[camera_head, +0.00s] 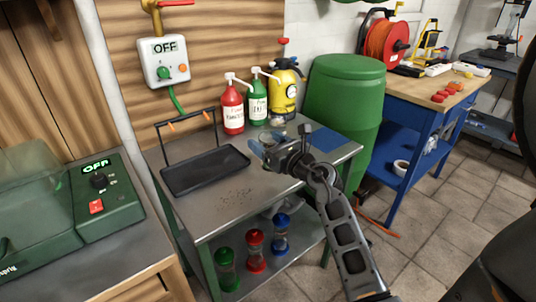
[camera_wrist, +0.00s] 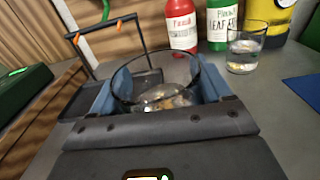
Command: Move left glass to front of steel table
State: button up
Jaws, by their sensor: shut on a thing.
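My gripper (camera_head: 265,147) is over the steel table (camera_head: 270,187), and its blue fingers (camera_wrist: 155,92) are shut around a clear glass (camera_wrist: 155,70). The held glass is upright, with some bits visible through it; its base is hidden by the gripper in the wrist view. In the head view the held glass is small and partly hidden by the gripper, so I cannot tell whether it touches the tabletop. A second clear glass (camera_wrist: 246,50) stands on the table behind and to the right, near the bottles.
A black tray (camera_head: 205,171) with an upright handle frame lies on the table's left. Red (camera_head: 232,108) and green (camera_head: 258,104) pump bottles and a yellow sprayer (camera_head: 285,90) stand at the back. A blue sheet (camera_head: 327,143) lies right. The front tabletop is mostly free, with dark specks.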

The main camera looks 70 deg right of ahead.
jog(key=shift+f+b, duration=0.65)
jog(key=shift+f, duration=1.2)
jog(key=shift+f, duration=0.1)
jog(key=o, duration=1.3)
